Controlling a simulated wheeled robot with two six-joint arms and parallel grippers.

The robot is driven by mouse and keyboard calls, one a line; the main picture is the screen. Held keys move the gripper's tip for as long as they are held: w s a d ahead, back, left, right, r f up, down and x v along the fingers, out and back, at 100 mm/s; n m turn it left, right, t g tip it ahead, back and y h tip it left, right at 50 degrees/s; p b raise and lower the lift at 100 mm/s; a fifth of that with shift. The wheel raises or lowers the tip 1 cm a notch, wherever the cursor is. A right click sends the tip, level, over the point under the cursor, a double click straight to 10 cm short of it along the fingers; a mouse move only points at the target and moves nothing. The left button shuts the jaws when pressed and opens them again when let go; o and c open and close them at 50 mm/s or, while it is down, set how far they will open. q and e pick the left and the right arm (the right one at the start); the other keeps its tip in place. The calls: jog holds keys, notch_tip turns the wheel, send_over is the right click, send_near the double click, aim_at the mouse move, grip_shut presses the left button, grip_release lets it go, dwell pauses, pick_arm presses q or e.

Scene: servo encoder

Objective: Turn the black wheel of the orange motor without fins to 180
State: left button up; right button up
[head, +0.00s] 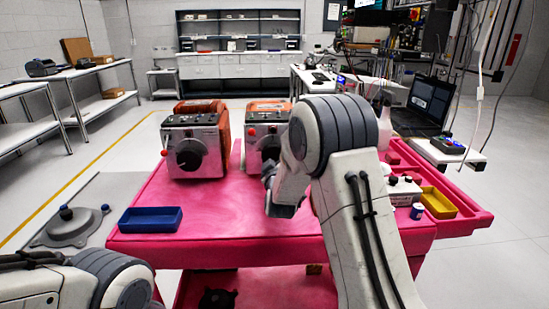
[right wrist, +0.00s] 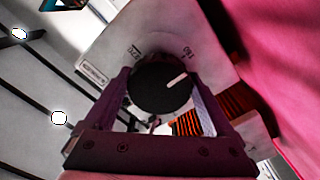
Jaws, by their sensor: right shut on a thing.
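Two orange motors with grey front plates stand on the pink cart: the left motor (head: 223,125) with its black wheel (head: 188,154), and the right motor (head: 262,130), partly hidden by my right arm. My right gripper (head: 270,177) is at the right motor's front. In the right wrist view, its fingers (right wrist: 160,82) are shut on a black wheel (right wrist: 150,96), one on each side. The wheel's white pointer sits a little clockwise of the 180 mark; a 270 mark is also visible. Orange ribbed parts (right wrist: 188,123) show behind the plate. My left gripper is out of view.
On the pink cart (head: 225,222), a blue tray (head: 150,220) lies at the front left and a yellow tray (head: 438,203) at the right. A small blue-and-white container (head: 417,211) stands beside the yellow tray. The cart's middle front is clear.

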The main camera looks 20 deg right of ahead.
jog(key=shift+f, duration=0.1)
jog(key=o, duration=1.1)
jog(key=shift+s, duration=0.1)
jog(key=v, duration=1)
jog(key=shift+s+b, duration=0.15)
jog(key=shift+b, duration=0.25)
